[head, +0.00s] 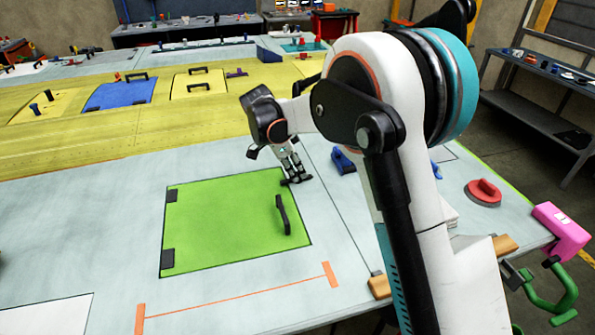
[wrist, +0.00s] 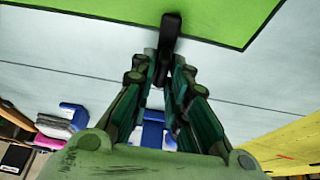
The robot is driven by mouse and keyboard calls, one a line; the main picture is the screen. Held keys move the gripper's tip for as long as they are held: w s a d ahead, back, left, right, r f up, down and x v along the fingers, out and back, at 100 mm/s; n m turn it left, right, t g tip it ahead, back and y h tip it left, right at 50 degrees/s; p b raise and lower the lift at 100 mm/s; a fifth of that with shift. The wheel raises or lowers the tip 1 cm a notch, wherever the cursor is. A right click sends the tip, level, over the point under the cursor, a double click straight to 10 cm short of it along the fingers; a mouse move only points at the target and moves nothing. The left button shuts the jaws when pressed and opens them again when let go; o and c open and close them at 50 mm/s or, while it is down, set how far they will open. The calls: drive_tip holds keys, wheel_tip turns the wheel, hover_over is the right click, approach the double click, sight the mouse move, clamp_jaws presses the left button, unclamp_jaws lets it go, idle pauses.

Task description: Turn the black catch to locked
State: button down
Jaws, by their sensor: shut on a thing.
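The black catch (wrist: 170,27) is a short dark bar beside the edge of the green panel (wrist: 218,18). In the wrist view its far end overlaps the panel's edge, and its near end runs between my fingers. My gripper (wrist: 161,66) is shut on the catch, with one finger on each side. In the head view my gripper (head: 293,174) points down at the upper right corner of the green panel (head: 225,220). The catch is a small dark shape at the fingertips there, and its exact angle is hard to tell.
The green panel has a black handle (head: 283,214) near its right edge and two dark hinges on its left. A blue object (head: 343,161) stands right of my gripper.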

sight(288, 181)
drive_tip(key=shift+s+d, duration=0.1)
drive_tip(key=shift+d, duration=0.3)
drive_tip(key=c, duration=1.7)
unclamp_jaws()
drive_tip(key=shift+s+d, duration=0.1)
drive_tip(key=shift+d+r, duration=0.1)
drive_tip(key=shift+d, duration=0.1)
drive_tip(key=shift+a, duration=0.15)
drive_tip(key=shift+a+r, duration=0.1)
drive_tip(key=shift+a, duration=0.05)
drive_tip(key=v, duration=0.7)
drive_tip(key=d+v, duration=0.1)
drive_tip(key=v, duration=0.3)
drive_tip(key=shift+r, duration=0.35)
